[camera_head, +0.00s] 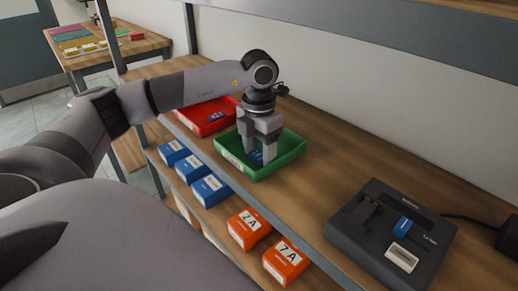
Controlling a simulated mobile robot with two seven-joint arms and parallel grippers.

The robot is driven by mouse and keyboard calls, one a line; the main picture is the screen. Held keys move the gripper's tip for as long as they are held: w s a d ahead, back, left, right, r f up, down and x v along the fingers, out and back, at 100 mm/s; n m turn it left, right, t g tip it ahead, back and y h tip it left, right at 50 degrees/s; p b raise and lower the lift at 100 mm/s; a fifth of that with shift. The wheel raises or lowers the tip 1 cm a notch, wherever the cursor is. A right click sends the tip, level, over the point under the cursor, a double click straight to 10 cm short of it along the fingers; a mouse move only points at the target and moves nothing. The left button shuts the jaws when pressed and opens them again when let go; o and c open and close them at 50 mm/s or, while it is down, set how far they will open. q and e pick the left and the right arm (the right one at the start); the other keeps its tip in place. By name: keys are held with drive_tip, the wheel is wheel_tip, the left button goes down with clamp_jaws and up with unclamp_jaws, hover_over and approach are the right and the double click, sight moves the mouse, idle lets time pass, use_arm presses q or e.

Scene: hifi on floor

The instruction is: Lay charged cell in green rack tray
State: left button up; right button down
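The green tray (291,157) stands on the wooden shelf, near the middle of the view. My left gripper (260,159) points down into it, with its fingertips low inside the tray. A blue cell (257,157) shows between and beside the fingers, at or near the tray floor. The fingers partly hide it, and I cannot tell whether they press on it or stand clear. Another blue cell (402,227) sits in the black charger (372,245) at the right. My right gripper is not in view.
A red tray (192,122) with small blue items stands left of the green tray. Blue boxes (190,165) and orange boxes (286,261) sit on a lower level in front. The shelf between green tray and charger is clear. A back wall rises behind.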

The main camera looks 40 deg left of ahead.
sight(259, 155)
use_arm(q)
drive_tip(key=shift+r, duration=0.1)
wheel_tip(259, 155, up, 8)
drive_tip(key=shift+f, duration=0.15)
idle(0.8)
